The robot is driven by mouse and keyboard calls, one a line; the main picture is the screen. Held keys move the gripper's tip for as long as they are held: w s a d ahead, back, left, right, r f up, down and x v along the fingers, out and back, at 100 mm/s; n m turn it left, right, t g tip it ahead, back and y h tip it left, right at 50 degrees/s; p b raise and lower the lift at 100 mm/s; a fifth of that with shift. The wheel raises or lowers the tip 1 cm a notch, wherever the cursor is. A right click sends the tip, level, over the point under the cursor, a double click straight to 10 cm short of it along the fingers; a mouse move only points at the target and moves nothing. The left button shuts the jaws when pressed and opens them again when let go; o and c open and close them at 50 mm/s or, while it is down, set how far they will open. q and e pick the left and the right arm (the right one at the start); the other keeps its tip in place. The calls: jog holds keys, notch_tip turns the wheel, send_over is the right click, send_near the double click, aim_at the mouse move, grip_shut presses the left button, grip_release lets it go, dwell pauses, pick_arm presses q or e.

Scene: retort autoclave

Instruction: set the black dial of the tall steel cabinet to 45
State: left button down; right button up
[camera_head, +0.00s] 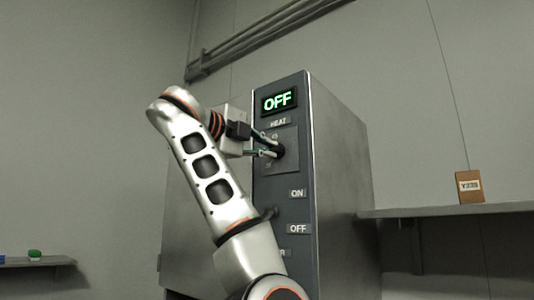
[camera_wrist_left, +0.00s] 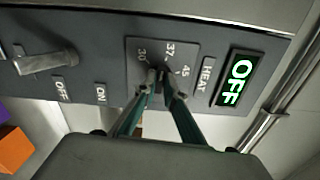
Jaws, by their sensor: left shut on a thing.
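The tall steel cabinet (camera_head: 345,180) has a dark front panel. Its black dial (camera_head: 279,151) sits on a grey plate below a HEAT label. My left gripper (camera_head: 273,149) is shut on the dial, one finger on each side. In the left wrist view, the fingertips (camera_wrist_left: 160,76) mostly hide the dial, and the marks 30, 37 and 45 show around it. I cannot tell which mark the dial points to. The display (camera_head: 279,100) reads OFF in green; it also shows in the left wrist view (camera_wrist_left: 237,80). My right gripper is not in view.
A lever (camera_wrist_left: 45,62) stands out from the panel beside the ON and OFF labels. A shelf (camera_head: 440,210) on the right holds a small brown box (camera_head: 470,187). Pipes (camera_head: 260,40) run along the wall above. A low shelf (camera_head: 40,262) is at far left.

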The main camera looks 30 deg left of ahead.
pick_arm(q)
jog(key=m, duration=0.2)
jog(key=shift+m+b, duration=0.4)
jog(key=m+b, duration=0.1)
jog(key=m, duration=0.2)
jog(key=shift+m, duration=0.3)
jog(key=m, duration=0.3)
jog(key=shift+m+b, duration=0.3)
jog(key=shift+b, duration=0.05)
jog(key=shift+d+m+b, duration=0.15)
jog(key=shift+m+b, duration=0.15)
jog(key=shift+m, duration=1.7)
jog(key=c, duration=2.1)
grip_release()
jog(key=shift+c, duration=0.2)
jog(key=shift+s+r, duration=0.1)
